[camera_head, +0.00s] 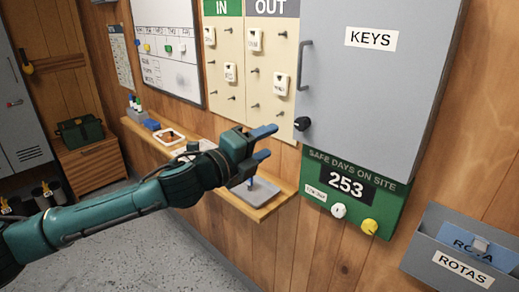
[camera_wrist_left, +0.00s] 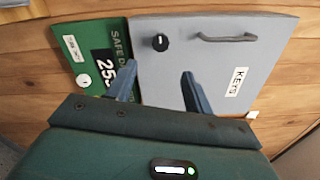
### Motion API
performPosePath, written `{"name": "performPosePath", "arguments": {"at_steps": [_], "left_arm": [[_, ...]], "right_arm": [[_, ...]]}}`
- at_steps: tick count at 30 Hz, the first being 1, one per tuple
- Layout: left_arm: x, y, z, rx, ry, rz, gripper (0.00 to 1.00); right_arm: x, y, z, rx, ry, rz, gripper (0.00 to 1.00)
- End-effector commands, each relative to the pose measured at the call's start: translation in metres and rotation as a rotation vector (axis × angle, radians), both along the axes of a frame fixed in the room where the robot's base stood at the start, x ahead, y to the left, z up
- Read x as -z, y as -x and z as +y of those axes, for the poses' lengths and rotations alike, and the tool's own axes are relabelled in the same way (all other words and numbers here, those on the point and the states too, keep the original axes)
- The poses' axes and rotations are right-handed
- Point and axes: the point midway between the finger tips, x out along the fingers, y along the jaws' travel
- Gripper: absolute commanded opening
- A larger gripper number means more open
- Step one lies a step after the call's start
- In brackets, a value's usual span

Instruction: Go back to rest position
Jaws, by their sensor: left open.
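My left gripper (camera_head: 264,143) reaches in from the left in the head view, in front of the wall shelf. Its two blue fingers are apart, with nothing between them. In the left wrist view the open fingers (camera_wrist_left: 160,90) point toward the grey key cabinet (camera_wrist_left: 215,65) and the green safe-days sign (camera_wrist_left: 100,60). The fingers overlap the cabinet's lower edge in that view, and I cannot tell the exact gap. My right gripper is not in view.
The grey key cabinet (camera_head: 375,70) is closed, with a handle and black knob. Below it hangs the green sign (camera_head: 348,190) reading 253. A grey rota holder (camera_head: 465,255) is at lower right. A narrow wooden shelf (camera_head: 270,208) runs along the wall. Grey floor (camera_head: 150,250) is open below.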

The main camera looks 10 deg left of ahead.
Motion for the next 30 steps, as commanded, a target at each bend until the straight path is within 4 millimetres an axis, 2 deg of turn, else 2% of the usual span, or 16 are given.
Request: {"name": "performPosePath", "arguments": {"at_steps": [4,14,17,20,24,30], "left_arm": [[0.0,0.008,0.006,0.0,0.0,0.0,0.52],[0.0,0.01,0.006,0.001,0.001,0.001,0.52],[0.009,0.012,0.002,0.007,0.027,0.029,0.52],[0.032,0.02,-0.008,0.021,0.107,0.109,0.52],[0.08,0.04,-0.025,0.026,0.304,0.298,0.52],[0.153,0.073,-0.029,-0.045,0.63,0.59,0.52]], "right_arm": [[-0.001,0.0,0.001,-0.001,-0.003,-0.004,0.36],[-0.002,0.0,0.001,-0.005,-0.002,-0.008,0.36],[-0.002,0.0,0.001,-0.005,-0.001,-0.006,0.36],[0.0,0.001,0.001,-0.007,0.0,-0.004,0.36],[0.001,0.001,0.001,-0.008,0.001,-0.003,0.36],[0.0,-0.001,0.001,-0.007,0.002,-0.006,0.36]]}}
